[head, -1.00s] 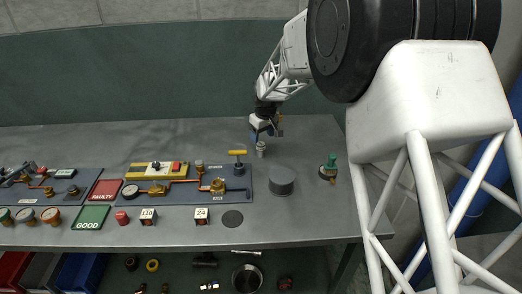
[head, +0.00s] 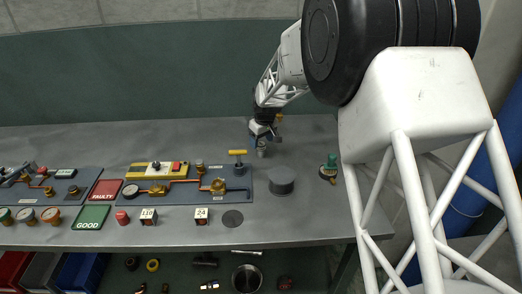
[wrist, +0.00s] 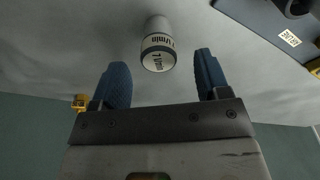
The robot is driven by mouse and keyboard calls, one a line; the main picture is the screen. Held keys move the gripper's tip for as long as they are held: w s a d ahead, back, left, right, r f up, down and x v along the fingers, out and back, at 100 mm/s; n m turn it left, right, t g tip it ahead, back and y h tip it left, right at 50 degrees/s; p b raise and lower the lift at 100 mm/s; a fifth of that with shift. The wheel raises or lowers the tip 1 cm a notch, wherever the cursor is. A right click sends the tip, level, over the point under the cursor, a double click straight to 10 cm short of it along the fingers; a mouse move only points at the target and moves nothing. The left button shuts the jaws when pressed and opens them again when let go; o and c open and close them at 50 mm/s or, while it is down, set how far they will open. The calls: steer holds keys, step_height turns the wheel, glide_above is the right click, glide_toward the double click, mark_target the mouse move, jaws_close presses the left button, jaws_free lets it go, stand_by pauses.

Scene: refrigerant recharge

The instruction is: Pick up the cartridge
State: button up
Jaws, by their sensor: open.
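The cartridge appears to be a small metal-grey cylinder (head: 261,152) standing on the bench at the back right, partly hidden by my gripper (head: 261,137) in the head view. In the wrist view the cartridge (wrist: 157,38) has a pale end face and a band of dark print that reads like "L/min". It lies ahead of my gripper (wrist: 161,62), roughly midway between the two blue fingers. The fingers are open and hold nothing. A clear gap shows on each side of the cartridge.
Right of the panel with a yellow-handled valve (head: 238,154) stands a dark grey round block (head: 281,181). A green-topped fitting (head: 329,166) stands farther right. Red FAULTY (head: 104,190) and green GOOD (head: 91,217) mats lie left. The bench behind the panel is clear.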

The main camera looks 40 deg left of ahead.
mark_target(261, 144)
steer(key=shift+w+a+f, duration=0.1)
steer(key=shift+a+f, duration=0.1)
steer(key=shift+f, duration=1.1)
steer(key=shift+w+a+f, duration=0.1)
steer(key=shift+a+f, duration=0.1)
steer(key=shift+f, duration=1.05)
steer(key=c, duration=1.1)
steer(key=shift+o, duration=0.2)
steer(key=shift+r, duration=5.05)
